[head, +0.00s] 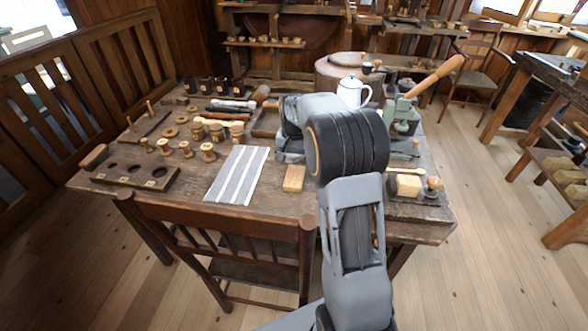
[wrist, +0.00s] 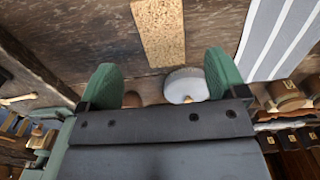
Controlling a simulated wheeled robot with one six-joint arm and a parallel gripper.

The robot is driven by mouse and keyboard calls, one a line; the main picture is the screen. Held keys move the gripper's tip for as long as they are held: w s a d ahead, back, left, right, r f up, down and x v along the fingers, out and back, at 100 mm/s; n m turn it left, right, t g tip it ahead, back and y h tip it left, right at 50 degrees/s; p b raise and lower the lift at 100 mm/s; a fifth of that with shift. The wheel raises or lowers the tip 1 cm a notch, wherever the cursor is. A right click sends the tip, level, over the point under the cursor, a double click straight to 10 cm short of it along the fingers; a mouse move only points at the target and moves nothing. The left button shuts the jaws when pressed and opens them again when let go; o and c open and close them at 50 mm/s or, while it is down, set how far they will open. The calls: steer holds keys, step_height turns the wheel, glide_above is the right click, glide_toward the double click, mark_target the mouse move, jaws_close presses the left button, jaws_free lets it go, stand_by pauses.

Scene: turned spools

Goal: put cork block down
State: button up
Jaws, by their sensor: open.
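The cork block (head: 294,178) lies flat on the wooden table, near its front edge and to the right of a striped cloth. It also shows in the wrist view (wrist: 160,33), at top centre, on the table wood. My gripper (wrist: 162,75) is open, its two green fingers spread wider than the block. Nothing is held, and there is a visible gap on both sides of the block. In the head view my arm hides most of my gripper, which is just behind the block.
The grey striped cloth (head: 237,175) lies left of the block. Wooden spools (head: 208,152) and a dark holed board (head: 136,174) stand farther left. A chair (head: 222,220) stands at the table's front. A yellowish block (head: 406,185) is at the right, and a white pot (head: 352,92) stands behind.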

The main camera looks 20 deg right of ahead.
steer(key=shift+r, duration=1.15)
steer(key=shift+r, duration=0.1)
